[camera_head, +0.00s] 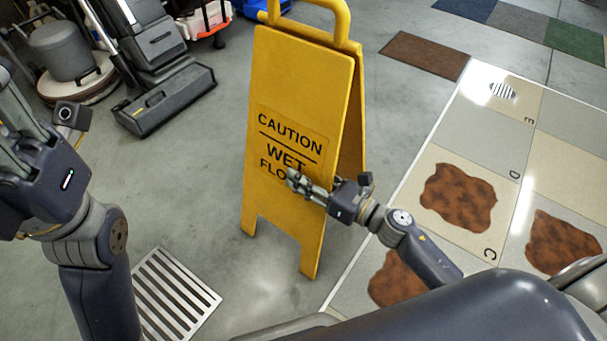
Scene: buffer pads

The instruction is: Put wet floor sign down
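The yellow wet floor sign (300,90) is upright in the middle of the view, with its two panels spread apart and its handle at the top. Its front legs reach down to the grey floor and appear to stand on it. My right gripper (298,184) is in front of the lower part of the front panel and covers some of the lettering. I cannot tell whether it touches the panel or whether its fingers are closed. My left gripper (15,120) is at the left edge, away from the sign, partly cut off; its finger state is unclear.
A floor grate (176,296) lies at the lower left. Tiles with brown stains (457,198) are on the right, marked with letters. Cleaning machines (165,95) stand at the back left. A brown mat (425,56) lies behind the sign. Grey floor left of the sign is clear.

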